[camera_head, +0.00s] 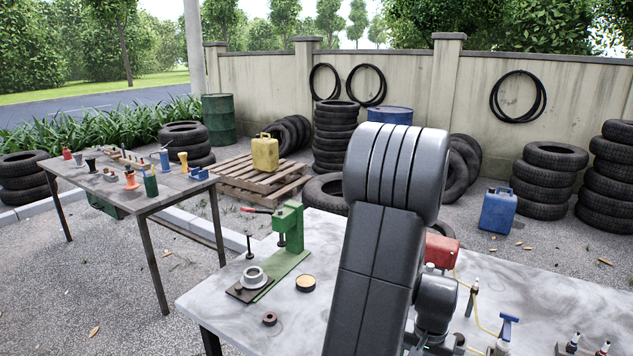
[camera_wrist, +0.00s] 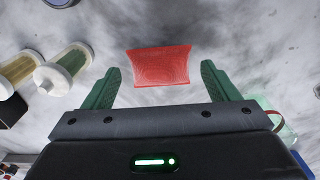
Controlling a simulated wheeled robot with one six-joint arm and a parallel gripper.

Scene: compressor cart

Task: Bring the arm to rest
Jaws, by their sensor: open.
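My gripper (camera_wrist: 161,70) shows in the wrist view with its two green fingers wide apart and nothing held between them. A red piece with a curved, patterned face (camera_wrist: 160,67) lies beyond and between the fingertips, apart from both; its distance is hard to tell. In the head view my arm (camera_head: 385,230) rises over the grey-white worktable (camera_head: 225,291) and hides part of its middle. The gripper's fingers cannot be made out there.
A green press (camera_head: 289,237), a round tin (camera_head: 305,283) and a dark ring (camera_head: 269,319) stand left of my arm. A red box (camera_head: 442,249) is partly behind it. Small tools and bottles stand right. In the wrist view, cylindrical jars (camera_wrist: 66,72) lie left.

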